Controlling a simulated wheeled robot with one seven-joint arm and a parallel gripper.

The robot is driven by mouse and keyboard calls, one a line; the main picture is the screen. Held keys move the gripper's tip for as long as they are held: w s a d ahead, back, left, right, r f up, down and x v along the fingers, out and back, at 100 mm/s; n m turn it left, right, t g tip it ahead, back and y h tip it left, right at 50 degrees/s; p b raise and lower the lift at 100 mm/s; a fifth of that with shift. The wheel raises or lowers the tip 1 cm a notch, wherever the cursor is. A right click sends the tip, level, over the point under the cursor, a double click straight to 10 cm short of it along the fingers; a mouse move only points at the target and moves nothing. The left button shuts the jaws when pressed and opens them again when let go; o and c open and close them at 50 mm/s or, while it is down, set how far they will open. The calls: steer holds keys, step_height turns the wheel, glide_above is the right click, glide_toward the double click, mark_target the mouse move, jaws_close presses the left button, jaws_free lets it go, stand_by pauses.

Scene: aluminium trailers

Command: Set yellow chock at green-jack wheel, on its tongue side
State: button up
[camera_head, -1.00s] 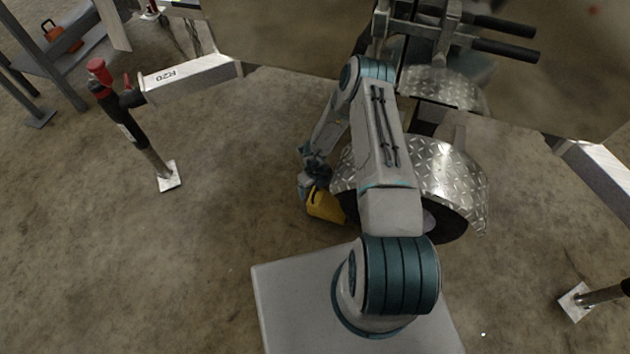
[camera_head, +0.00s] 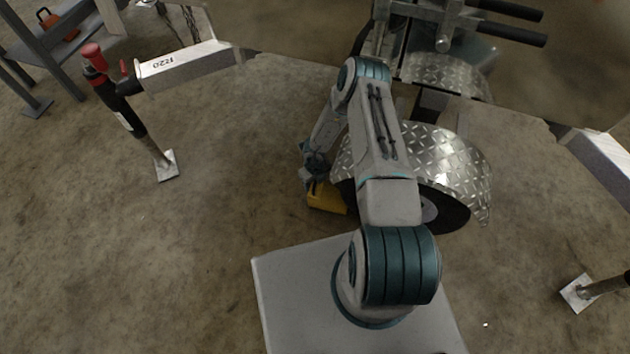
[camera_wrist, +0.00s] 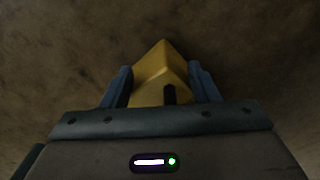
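The yellow chock (camera_head: 327,199) is low beside the left side of the wheel (camera_head: 452,213) under the diamond-plate fender (camera_head: 440,165). Whether it touches the tyre or the floor is hard to tell, because my arm covers part of the wheel. My gripper (camera_head: 312,181) is at the chock, pointing down. In the wrist view, the chock (camera_wrist: 160,72) sits between the two fingers of my gripper (camera_wrist: 162,82), which look closed against its sides. A jack with a red top (camera_head: 115,90) stands to the left, on the drawbar marked R20. No green jack shows.
The drawbar (camera_head: 180,64) ends at the left jack, whose foot plate (camera_head: 167,166) rests on the floor. Another foot plate (camera_head: 578,293) is at lower right. A grey rack (camera_head: 60,45) stands at upper left. The floor left of the chock is clear.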

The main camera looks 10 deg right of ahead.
steer(key=shift+s+d, duration=0.1)
jaws_close()
steer(key=shift+s+d+f, duration=0.1)
steer(key=shift+d, duration=0.05)
